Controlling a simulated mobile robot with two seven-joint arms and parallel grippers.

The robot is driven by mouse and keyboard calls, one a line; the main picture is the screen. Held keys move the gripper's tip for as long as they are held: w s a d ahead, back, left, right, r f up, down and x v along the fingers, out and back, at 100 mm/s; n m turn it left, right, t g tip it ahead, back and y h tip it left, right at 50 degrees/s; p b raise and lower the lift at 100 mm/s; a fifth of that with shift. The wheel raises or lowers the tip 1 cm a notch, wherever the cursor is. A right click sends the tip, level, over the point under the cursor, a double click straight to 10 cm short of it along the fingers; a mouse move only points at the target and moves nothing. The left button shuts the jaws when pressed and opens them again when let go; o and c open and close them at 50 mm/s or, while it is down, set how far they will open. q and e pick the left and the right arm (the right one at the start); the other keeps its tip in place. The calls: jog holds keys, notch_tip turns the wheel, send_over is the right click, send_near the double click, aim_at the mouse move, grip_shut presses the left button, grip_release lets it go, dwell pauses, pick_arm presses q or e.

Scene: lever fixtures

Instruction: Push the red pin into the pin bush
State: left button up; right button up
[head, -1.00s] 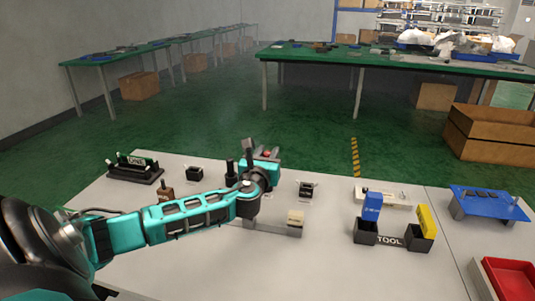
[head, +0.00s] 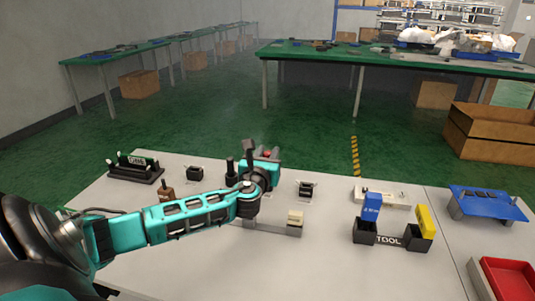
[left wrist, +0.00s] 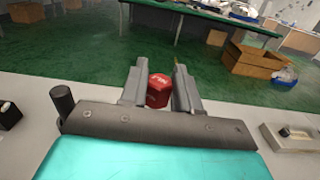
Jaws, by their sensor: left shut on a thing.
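The red pin (left wrist: 158,91) shows in the left wrist view as a red knob with pale lettering, between the two fingers of my left gripper (left wrist: 159,88). The fingers are shut on it. In the head view my left gripper (head: 266,154) is at the far side of the white table, and only a small bit of red shows by its fingers. The pin bush cannot be made out; the gripper and wrist cover that area. My right gripper is not in view.
A grey fixture with a cream block (head: 295,218) stands just right of my wrist. Small black fixtures (head: 195,173) and a black rack (head: 135,169) stand to the left. A black TOOL holder (head: 390,239) and blue stand (head: 487,204) are at the right.

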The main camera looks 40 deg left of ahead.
aim_at(268, 154)
pick_arm(q)
jog(key=shift+f+b, duration=1.45)
jog(key=shift+f, duration=0.75)
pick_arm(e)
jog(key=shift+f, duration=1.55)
pick_arm(q)
jog(key=o, duration=1.1)
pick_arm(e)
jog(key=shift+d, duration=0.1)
pick_arm(q)
notch_tip(268, 154, up, 4)
jog(key=shift+r+p, duration=0.2)
jog(key=shift+p, duration=0.7)
notch_tip(268, 154, up, 16)
jog(key=p, duration=0.4)
jog(key=shift+f, duration=0.15)
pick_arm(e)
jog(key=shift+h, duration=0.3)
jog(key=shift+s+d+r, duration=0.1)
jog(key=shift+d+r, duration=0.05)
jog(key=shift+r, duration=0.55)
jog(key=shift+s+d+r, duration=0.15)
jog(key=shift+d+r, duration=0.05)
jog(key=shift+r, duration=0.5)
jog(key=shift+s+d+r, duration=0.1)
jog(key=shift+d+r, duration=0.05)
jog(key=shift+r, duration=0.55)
